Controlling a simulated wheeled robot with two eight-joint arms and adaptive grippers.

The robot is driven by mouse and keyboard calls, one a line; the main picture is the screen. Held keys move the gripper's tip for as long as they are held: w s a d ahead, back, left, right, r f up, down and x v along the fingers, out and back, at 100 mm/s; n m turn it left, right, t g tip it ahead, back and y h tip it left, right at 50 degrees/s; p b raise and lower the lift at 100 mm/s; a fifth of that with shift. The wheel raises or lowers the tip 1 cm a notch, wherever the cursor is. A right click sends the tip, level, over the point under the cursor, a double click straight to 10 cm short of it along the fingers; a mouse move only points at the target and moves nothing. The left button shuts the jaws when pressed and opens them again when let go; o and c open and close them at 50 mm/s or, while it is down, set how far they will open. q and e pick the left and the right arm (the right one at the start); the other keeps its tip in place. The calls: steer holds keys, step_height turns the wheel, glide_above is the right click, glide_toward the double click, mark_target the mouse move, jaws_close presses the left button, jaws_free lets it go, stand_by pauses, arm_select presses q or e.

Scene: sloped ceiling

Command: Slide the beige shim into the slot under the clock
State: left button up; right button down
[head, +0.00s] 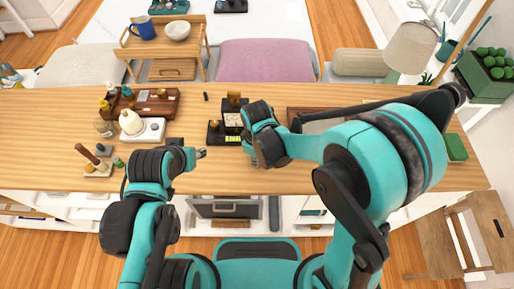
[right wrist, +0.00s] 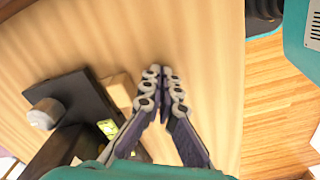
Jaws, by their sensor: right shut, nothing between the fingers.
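The clock (head: 232,119) seems to be the dark boxy piece with a brown top at mid-table in the head view. Its dark side (right wrist: 52,150) shows at lower left in the right wrist view. A small beige block (right wrist: 118,91), which looks like the shim, lies against the edge of a black plate (right wrist: 82,88). My right gripper (right wrist: 163,72) is shut and empty, its tips just right of the beige block. In the head view the right wrist hides that block. My left gripper (head: 202,153) is left of the clock, too small to read. The slot is not clearly visible.
A yellow-green level vial (right wrist: 108,127) and a grey knob (right wrist: 44,113) sit by the clock. A framed tray (head: 312,113) lies right, behind my arm. The front tabletop is mostly clear.

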steer(key=shift+s+a+r+p, duration=0.1)
steer(key=shift+s+r+p, duration=0.25)
steer(key=shift+p, duration=0.3)
steer(key=shift+s+r+p, duration=0.25)
steer(key=shift+r+p, duration=0.15)
steer(key=shift+r, duration=0.25)
steer(key=shift+s+r+p, duration=0.2)
steer(key=shift+r+p, duration=0.45)
steer(key=shift+r, duration=0.1)
steer(key=shift+s+r+p, duration=0.3)
steer(key=shift+r+p, duration=0.2)
steer(key=shift+r, duration=0.15)
steer(key=shift+s+r+p, duration=0.25)
steer(key=shift+r+p, duration=0.25)
steer(key=shift+r, duration=0.15)
arm_select(q)
steer(key=r, duration=0.5)
steer(key=shift+w, duration=0.35)
